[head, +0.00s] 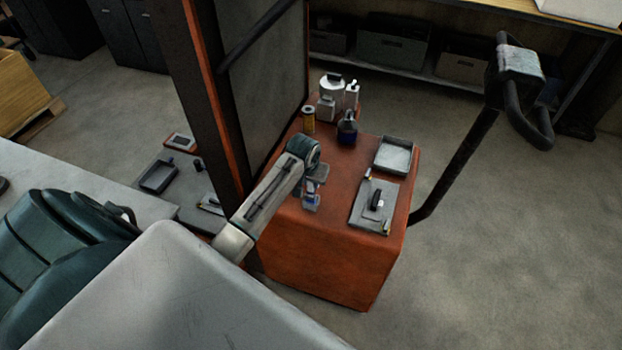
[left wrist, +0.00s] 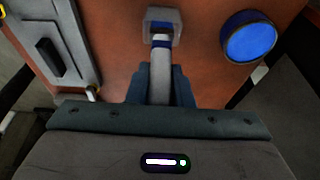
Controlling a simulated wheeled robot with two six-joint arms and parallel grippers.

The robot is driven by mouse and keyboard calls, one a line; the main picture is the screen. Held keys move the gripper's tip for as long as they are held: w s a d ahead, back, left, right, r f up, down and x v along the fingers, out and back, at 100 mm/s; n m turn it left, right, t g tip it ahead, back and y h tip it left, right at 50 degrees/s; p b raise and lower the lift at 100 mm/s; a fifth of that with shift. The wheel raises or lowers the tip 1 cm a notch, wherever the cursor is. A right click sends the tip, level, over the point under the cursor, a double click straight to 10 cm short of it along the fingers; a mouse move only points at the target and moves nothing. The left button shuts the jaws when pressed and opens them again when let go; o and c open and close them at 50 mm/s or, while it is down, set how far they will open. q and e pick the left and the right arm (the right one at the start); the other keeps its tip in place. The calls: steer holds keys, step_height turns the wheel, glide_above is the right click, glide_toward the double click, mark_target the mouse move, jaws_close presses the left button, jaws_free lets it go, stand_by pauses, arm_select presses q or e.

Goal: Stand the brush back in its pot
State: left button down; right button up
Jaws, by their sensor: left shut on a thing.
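My left gripper (head: 315,178) reaches over the orange cabinet top from the left. In the left wrist view its dark fingers (left wrist: 160,85) are shut on the brush (left wrist: 161,52), a pale handle with a blue band. The handle's far end overlaps a small square grey pot-like holder (left wrist: 178,28). I cannot tell whether the end is inside it or in front of it. In the head view the holder (head: 310,208) sits on the cabinet near its front left edge, just below the gripper. My right gripper is not in view.
A grey mat (head: 360,212) with small tools and a grey tray (head: 407,157) lie on the right of the cabinet top (head: 345,175). A dark blue bottle (head: 347,130) and several white containers stand behind. A blue-topped round thing (left wrist: 249,37) stands close beside the gripper.

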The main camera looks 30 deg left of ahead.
arm_select(q)
steer(key=shift+f, duration=0.85)
steer(key=c, duration=1.2)
jaws_free()
steer(key=b+v, duration=0.3)
steer(key=v, duration=0.7)
steer(key=shift+r, duration=0.35)
